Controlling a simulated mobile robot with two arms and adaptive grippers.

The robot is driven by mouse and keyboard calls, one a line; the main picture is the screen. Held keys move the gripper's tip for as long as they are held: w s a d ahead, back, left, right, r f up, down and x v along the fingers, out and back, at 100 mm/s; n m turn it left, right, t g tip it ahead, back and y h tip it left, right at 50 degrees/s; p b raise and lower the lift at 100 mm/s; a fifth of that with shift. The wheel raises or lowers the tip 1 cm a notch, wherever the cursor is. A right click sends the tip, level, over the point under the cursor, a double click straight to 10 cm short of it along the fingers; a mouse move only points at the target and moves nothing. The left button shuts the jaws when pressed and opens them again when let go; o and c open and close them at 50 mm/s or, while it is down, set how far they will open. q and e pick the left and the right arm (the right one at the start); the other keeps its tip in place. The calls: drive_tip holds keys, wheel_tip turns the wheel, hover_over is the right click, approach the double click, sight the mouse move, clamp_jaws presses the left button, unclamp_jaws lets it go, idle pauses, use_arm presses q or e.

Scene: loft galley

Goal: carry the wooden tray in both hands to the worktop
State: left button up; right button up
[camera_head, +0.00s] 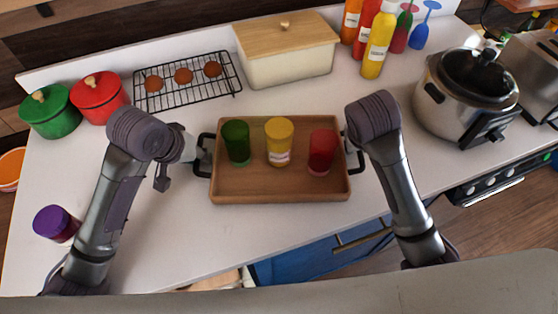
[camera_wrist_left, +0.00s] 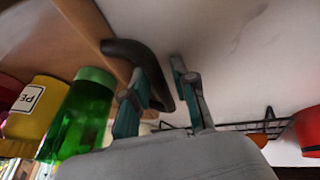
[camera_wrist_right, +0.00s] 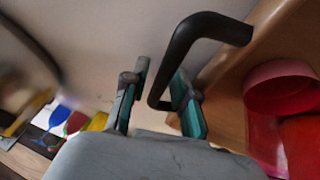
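The wooden tray (camera_head: 280,187) rests on the white worktop (camera_head: 175,240) in the middle of the head view. My left gripper (camera_head: 190,150) is at the tray's left black handle (camera_head: 203,157). In the left wrist view its fingers are apart, with that handle (camera_wrist_left: 145,62) between them. My right gripper (camera_wrist_right: 158,100) is also open. The right black handle (camera_wrist_right: 178,45) runs between its fingers, nearer one finger. In the head view its fingertips are largely hidden by its wrist.
Behind the tray are a cooling rack (camera_head: 187,82), a bread bin (camera_head: 286,58) and several bottles (camera_head: 378,45). Red (camera_head: 98,96) and green (camera_head: 50,110) pots stand left, a cooker (camera_head: 465,90) right. A purple jar (camera_head: 55,224) is beside my left arm. The worktop before the tray is clear.

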use_arm(q)
drive_tip(key=shift+o, duration=0.6)
drive_tip(key=o, duration=0.7)
use_arm(e)
drive_tip(key=shift+a, duration=0.1)
use_arm(q)
drive_tip(key=shift+d, duration=0.1)
drive_tip(key=v, duration=0.8)
